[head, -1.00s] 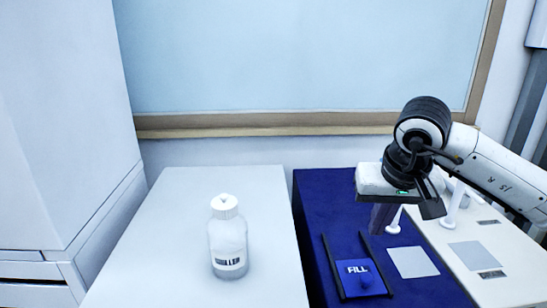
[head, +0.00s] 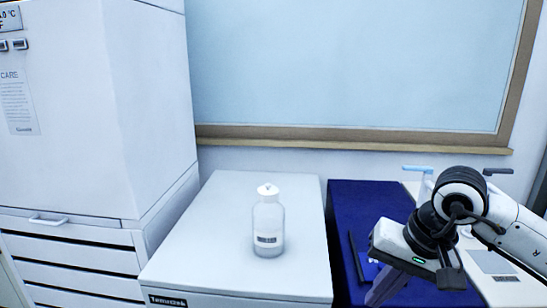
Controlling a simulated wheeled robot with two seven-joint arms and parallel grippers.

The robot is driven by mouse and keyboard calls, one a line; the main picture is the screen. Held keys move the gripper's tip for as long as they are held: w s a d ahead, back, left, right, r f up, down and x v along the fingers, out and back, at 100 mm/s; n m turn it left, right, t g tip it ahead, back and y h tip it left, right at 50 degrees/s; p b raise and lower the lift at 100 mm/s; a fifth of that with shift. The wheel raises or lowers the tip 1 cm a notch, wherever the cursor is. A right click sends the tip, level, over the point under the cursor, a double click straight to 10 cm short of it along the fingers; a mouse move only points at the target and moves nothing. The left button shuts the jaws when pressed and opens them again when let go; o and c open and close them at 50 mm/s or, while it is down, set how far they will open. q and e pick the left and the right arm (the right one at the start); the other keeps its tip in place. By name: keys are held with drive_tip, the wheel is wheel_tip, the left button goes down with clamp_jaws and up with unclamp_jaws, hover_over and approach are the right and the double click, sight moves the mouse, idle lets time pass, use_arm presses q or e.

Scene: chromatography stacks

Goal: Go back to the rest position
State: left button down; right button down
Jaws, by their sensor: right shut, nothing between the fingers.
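My right gripper (head: 385,287) is at the lower right in the head view, above the dark blue surface (head: 357,200). It points down and to the left, its fingers are together, and nothing is held in it. My right arm comes in from the right edge. My left gripper is not in view. A clear bottle with a white cap (head: 268,228) stands upright on the white-topped cabinet (head: 220,215), left of the gripper and apart from it.
A tall white unit (head: 60,130) with drawers (head: 70,258) stands at the left. A blue item with a black rail is mostly hidden behind my right gripper. Pale blocks and a light blue piece (head: 417,169) sit at the right. The cabinet top around the bottle is clear.

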drive_tip(key=s+a+r+m+g+y, duration=0.1)
drive_tip(key=s+a+m+g+y, duration=0.1)
drive_tip(key=s+a+m+y, duration=0.65)
drive_tip(key=s+a+r+m+g+y, duration=0.15)
drive_tip(key=a+m+y, duration=0.35)
drive_tip(key=a, duration=0.9)
drive_tip(key=w+d+m+t+y, duration=0.1)
drive_tip(key=w+d+m+t, duration=0.15)
drive_tip(key=m+t, duration=0.55)
drive_tip(key=w+d+m+t+y, duration=0.15)
drive_tip(key=w+m+t, duration=0.3)
drive_tip(key=m, duration=0.85)
drive_tip(key=d+f+m+t+h, duration=0.5)
drive_tip(key=d+f+m+h, duration=0.4)
drive_tip(key=m, duration=0.5)
drive_tip(key=s+d+f+m+g+h, duration=0.25)
drive_tip(key=f+m, duration=0.35)
drive_tip(key=f, duration=0.3)
drive_tip(key=s+d+f+m+g+h, duration=0.1)
drive_tip(key=s+d+f+m+h, duration=0.3)
drive_tip(key=f, duration=0.4)
drive_tip(key=s+d+f+m+g, duration=0.1)
drive_tip(key=s+f+m+g, duration=0.3)
drive_tip(key=s+f+m, duration=0.3)
drive_tip(key=s+f, duration=0.3)
drive_tip(key=s, duration=0.1)
drive_tip(key=shift+d+f+m+h, duration=0.15)
drive_tip(key=shift+f+m+h, duration=0.15)
drive_tip(key=shift+m+h, duration=0.05)
drive_tip(key=shift+s, duration=0.1)
